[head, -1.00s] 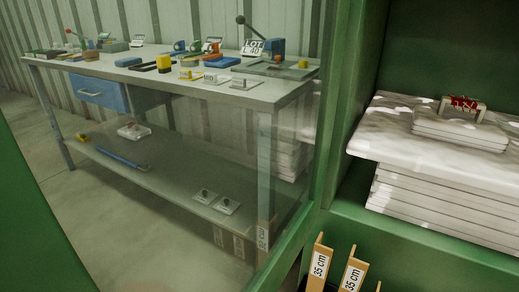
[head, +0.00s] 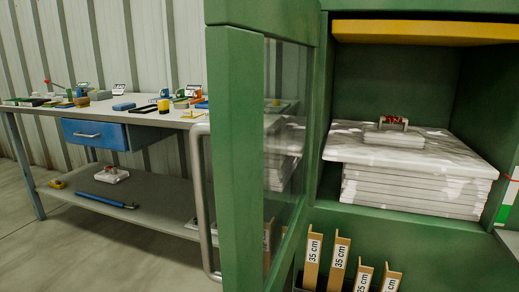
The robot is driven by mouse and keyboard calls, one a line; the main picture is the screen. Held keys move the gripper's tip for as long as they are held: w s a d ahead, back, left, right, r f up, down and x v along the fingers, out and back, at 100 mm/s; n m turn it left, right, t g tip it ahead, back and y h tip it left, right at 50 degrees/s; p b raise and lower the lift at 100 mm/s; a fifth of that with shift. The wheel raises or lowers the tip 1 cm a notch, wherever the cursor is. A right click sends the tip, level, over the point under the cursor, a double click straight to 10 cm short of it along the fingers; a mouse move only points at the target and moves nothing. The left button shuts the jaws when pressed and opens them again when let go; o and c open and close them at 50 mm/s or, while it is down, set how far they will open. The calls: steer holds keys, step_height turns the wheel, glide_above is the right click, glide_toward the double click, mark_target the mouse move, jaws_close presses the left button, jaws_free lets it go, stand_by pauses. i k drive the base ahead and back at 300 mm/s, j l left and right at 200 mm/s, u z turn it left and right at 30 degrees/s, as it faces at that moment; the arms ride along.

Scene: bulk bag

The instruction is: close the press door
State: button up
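The press (head: 410,232) is a green cabinet on the right in the head view. Its door (head: 242,165) is green-framed with a clear pane and stands open, its edge facing me to the left of the opening. A long grey bar handle (head: 201,200) is on the door's left side. Inside the press, a stack of white bags (head: 410,190) lies under a yellow plate (head: 430,32). A small block with a red-marked handle (head: 393,134) rests on top of the stack. My gripper is not in the head view.
A workbench (head: 160,125) with tools and a blue drawer (head: 95,134) stands to the left behind the door. Several wooden pieces marked in cm (head: 340,262) stand below the press opening. Floor shows at the lower left.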

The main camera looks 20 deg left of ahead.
mark_target(236, 31)
steer(key=k+j, duration=0.1)
steer(key=j, duration=0.35)
steer(key=k+j, duration=0.15)
steer(key=j, duration=0.3)
steer(key=k+j, duration=0.1)
steer(key=j, duration=0.35)
